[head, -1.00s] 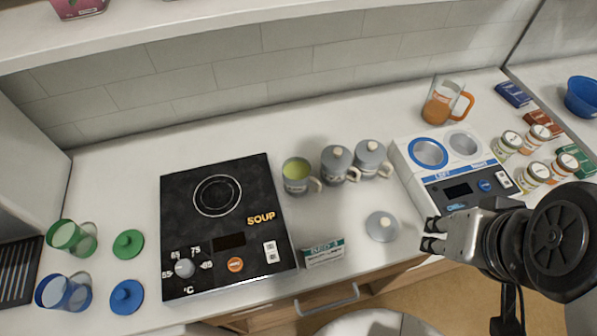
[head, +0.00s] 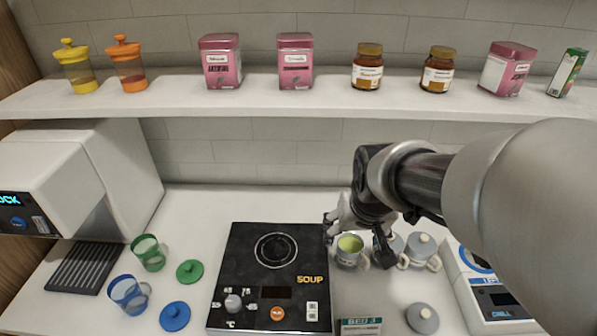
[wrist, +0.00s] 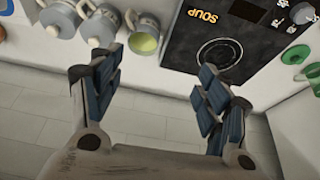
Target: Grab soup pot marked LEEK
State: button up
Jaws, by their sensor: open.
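Three grey soup pots with side handles stand in a row on the counter. The left one is an open pot (head: 349,258) with green soup inside; it also shows in the wrist view (wrist: 144,43). The middle lidded pot (wrist: 103,27) is partly behind my gripper in the head view. The right lidded pot (head: 421,250) is clear to see. I cannot read LEEK on any pot. My gripper (head: 333,228) is open and empty, above and close to the open pot. In the wrist view the open pot lies just beyond my spread fingers (wrist: 155,68).
A black SOUP hotplate (head: 272,270) lies just left of the open pot. A loose grey lid (head: 422,318) and a BED 3 card (head: 360,327) are in front. A white chiller (head: 490,290) stands right. A shelf (head: 300,105) with jars and tins runs above.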

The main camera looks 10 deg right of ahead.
jog(key=m, duration=0.1)
send_near(351, 243)
jog(key=b+x, duration=0.2)
jog(key=x, duration=0.1)
jog(key=b+x, duration=0.1)
jog(key=x, duration=0.1)
jog(key=shift+a, duration=0.2)
jog(key=b+x, duration=0.2)
jog(key=x, duration=0.3)
jog(key=shift+d+f, duration=0.15)
jog(key=shift+d, duration=0.05)
jog(key=shift+c, duration=0.2)
jog(key=c, duration=1)
jog(key=shift+c, duration=0.2)
